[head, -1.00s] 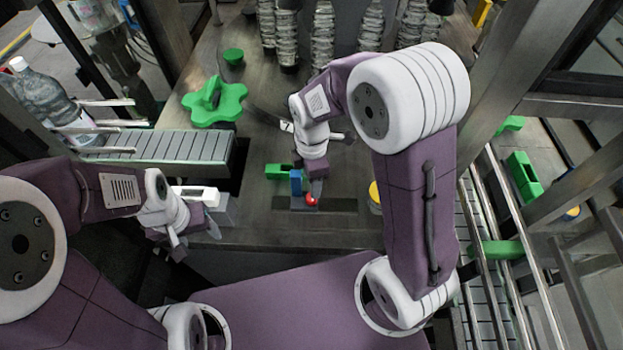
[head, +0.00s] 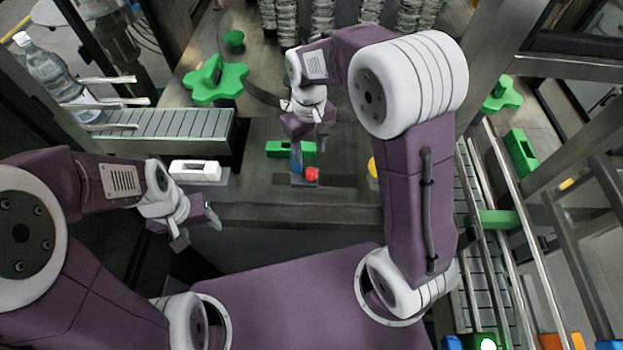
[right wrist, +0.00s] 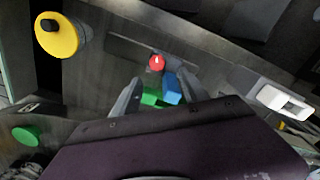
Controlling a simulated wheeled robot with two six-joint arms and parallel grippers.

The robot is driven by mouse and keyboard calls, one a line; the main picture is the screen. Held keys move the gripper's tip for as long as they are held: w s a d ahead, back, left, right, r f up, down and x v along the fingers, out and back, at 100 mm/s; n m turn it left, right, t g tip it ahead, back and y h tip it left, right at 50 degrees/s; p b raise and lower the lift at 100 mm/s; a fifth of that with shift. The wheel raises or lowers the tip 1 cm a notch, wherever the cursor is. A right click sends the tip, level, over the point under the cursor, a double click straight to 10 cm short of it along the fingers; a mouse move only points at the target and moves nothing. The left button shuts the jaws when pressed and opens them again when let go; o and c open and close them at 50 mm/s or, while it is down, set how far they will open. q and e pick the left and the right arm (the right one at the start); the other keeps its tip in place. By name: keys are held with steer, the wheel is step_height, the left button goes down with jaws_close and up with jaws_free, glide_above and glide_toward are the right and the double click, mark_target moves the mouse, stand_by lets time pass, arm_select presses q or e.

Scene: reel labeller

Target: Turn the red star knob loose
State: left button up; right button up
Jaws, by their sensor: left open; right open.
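The small red knob (head: 311,174) sits on a low block near the front of the worktable; its star shape is too small to make out. It also shows in the right wrist view (right wrist: 156,62), beyond the fingertips. My right gripper (head: 310,146) is open and empty, just behind the knob and apart from it. In the right wrist view its fingers (right wrist: 160,88) frame a green block and a blue block. My left gripper (head: 197,230) is open and empty at the table's front left, well away from the knob.
The blue block (head: 296,164) stands beside the knob, with the green block (head: 280,149) behind. A yellow round part (head: 373,170) is to the right, partly hidden by my right arm. A white block (head: 195,170) and a large green star knob (head: 215,82) are at left.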

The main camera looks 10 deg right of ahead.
mark_target(311, 172)
steer(key=shift+s+d+f, duration=0.1)
steer(key=shift+d+f, duration=0.05)
steer(key=shift+f, duration=0.25)
steer(key=shift+s+d+f, duration=0.1)
steer(key=shift+f, duration=0.3)
steer(key=f, duration=0.1)
steer(key=w+f+p, duration=0.1)
steer(key=f, duration=0.1)
steer(key=shift+w+d+f, duration=0.1)
steer(key=shift+d+f, duration=0.1)
steer(key=shift+f, duration=0.1)
steer(key=f, duration=0.4)
steer(key=shift+s+a+p, duration=0.15)
steer(key=shift+s+p, duration=0.1)
steer(key=shift+p, duration=0.15)
steer(key=shift+s+f, duration=0.1)
steer(key=shift+f, duration=0.45)
steer(key=shift+w+f, duration=0.1)
steer(key=shift+w, duration=0.1)
arm_select(q)
steer(key=shift+s+r, duration=0.15)
steer(key=shift+r, duration=0.4)
arm_select(e)
jaws_close()
